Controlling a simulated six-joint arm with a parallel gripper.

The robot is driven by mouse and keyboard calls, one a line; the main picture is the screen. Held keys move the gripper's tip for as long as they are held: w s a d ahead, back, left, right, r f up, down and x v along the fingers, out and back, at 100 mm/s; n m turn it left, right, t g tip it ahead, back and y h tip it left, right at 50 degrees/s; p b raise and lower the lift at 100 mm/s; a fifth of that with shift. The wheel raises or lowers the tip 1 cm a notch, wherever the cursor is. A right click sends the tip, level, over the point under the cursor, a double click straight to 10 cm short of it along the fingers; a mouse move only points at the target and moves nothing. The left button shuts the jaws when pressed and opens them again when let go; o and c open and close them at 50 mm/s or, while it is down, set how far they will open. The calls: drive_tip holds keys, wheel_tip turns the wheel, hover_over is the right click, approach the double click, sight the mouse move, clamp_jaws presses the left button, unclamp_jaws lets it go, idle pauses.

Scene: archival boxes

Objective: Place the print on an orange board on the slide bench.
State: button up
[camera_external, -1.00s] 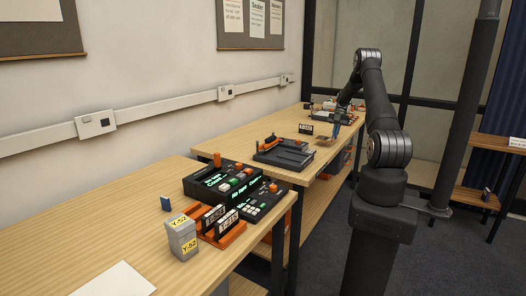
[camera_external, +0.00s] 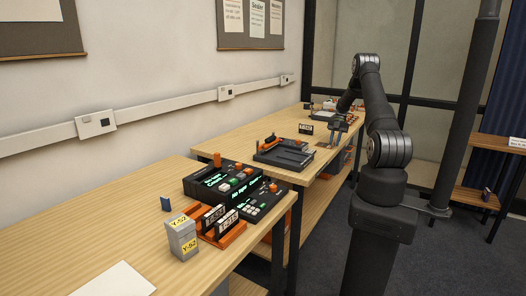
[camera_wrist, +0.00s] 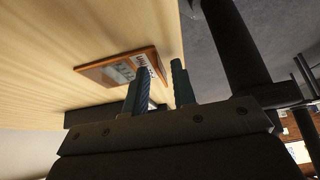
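The print on an orange board (camera_wrist: 118,68) lies on the pale wooden bench top in the wrist view. It has a grey picture and a white label strip near its right edge. In the external view the board (camera_external: 323,143) is tiny, near the bench's right edge. My gripper (camera_wrist: 160,80) has its two dark ribbed fingers apart. The left finger overlaps the board's near edge in the picture; I cannot tell whether it touches. I see nothing held between the fingers. In the external view my gripper (camera_external: 338,120) is over the far bench, small and partly hidden by my arm.
A black device with an orange handle (camera_external: 284,152) and a small black sign (camera_external: 306,129) stand on the far bench. The near bench holds black consoles (camera_external: 225,182), an orange rack (camera_external: 222,229) and a grey Y-52 box (camera_external: 182,238). The bench edge (camera_wrist: 180,45) lies close to the board.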

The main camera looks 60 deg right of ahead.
drive_tip(key=shift+r, duration=0.1)
drive_tip(key=v, duration=1.2)
drive_tip(key=x, duration=1.2)
drive_tip(key=shift+a, duration=0.1)
wheel_tip(320, 180, up, 2)
drive_tip(key=shift+r, duration=0.95)
